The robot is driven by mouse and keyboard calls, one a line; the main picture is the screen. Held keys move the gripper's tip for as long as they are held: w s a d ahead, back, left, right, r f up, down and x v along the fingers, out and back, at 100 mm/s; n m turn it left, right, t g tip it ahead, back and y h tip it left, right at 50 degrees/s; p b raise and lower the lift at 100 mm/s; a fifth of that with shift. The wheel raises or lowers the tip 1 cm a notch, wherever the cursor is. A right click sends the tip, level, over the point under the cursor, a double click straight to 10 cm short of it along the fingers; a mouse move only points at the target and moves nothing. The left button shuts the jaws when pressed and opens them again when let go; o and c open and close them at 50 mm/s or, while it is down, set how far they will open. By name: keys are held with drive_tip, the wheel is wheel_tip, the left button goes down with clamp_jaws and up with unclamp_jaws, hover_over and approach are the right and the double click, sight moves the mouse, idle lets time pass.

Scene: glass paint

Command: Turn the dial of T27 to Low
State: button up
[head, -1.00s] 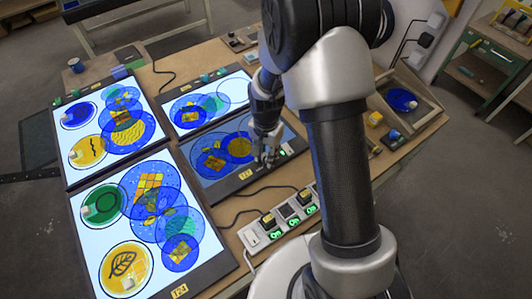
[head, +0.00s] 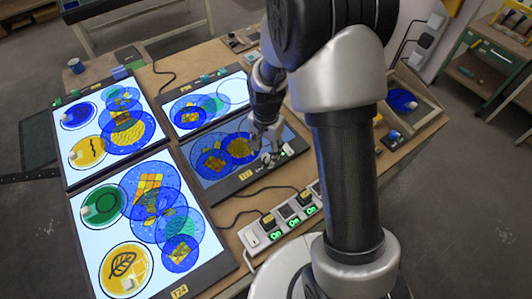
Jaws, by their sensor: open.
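The T27 panel (head: 205,170) is a dark-framed light panel in the middle of the table, with blue and yellow discs on it. Its surface is dimmer than the other lit panels. The T27 label (head: 246,176) is on its front edge. My gripper (head: 268,157) is at the right end of this panel, pointing down, its fingers apart around or just above the dial area. The dial is mostly hidden by the fingers, so its setting cannot be read.
The brightly lit T24 panel (head: 205,255) lies at front left, with another lit panel (head: 62,140) behind it. A lit panel (head: 235,83) lies behind T27. A power strip (head: 250,238) with green switches is in front. A wooden tray (head: 427,108) stands at right.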

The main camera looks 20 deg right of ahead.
sight(266, 156)
wheel_tip(266, 156, up, 9)
drive_tip(key=shift+r, duration=0.15)
idle(0.5)
drive_tip(key=s+r+n+t, duration=0.2)
drive_tip(key=s+r+n, duration=0.2)
drive_tip(key=s+r, duration=0.6)
drive_tip(key=s+r+n+t, duration=0.2)
drive_tip(key=s+r+n, duration=0.3)
drive_tip(key=s, duration=0.6)
drive_tip(key=shift+s+r+t, duration=0.3)
drive_tip(key=shift+r, duration=0.35)
